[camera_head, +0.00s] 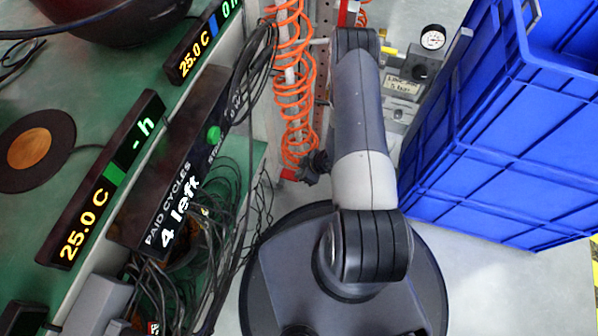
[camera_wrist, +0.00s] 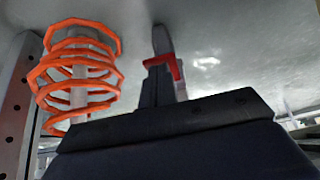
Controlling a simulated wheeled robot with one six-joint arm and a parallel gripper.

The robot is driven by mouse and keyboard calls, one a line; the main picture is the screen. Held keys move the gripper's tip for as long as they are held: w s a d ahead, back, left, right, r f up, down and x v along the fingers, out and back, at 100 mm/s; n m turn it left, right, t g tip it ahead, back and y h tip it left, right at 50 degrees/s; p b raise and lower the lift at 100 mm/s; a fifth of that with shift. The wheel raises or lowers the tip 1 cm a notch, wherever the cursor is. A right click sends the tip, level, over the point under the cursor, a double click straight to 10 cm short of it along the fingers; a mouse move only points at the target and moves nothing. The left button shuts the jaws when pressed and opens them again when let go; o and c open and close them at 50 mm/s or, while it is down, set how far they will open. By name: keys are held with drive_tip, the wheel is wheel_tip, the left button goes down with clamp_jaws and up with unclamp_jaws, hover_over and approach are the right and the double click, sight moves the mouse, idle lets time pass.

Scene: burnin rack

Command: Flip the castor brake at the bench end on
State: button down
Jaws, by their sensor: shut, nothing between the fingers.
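I cannot make out the castor or its brake for certain in either view. In the wrist view my gripper (camera_wrist: 161,40) reaches up the middle from its wide dark body, with its fingers shut and nothing held. A small red part (camera_wrist: 174,68) shows at the fingers; I cannot tell whether it belongs to the gripper or lies behind it. In the head view my arm reaches away beside the bench end, and the gripper is hidden. The green-topped bench (camera_head: 85,120) fills the left side. Its castors are out of sight.
An orange coiled hose (camera_head: 293,85) hangs close by the arm; it also shows in the wrist view (camera_wrist: 47,75). A perforated post (camera_head: 322,65) and a gauge (camera_head: 433,38) stand beyond. Blue crates (camera_head: 500,140) stand right. Cables (camera_head: 215,235) hang at the bench edge.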

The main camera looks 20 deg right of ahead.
drive_tip(key=shift+s+d+f+b, duration=0.1)
drive_tip(key=shift+d+f+b, duration=0.05)
drive_tip(key=shift+f+b, duration=0.45)
drive_tip(key=shift+s+d+f+b, duration=0.15)
drive_tip(key=shift+f+b, duration=0.25)
drive_tip(key=shift+f, duration=0.35)
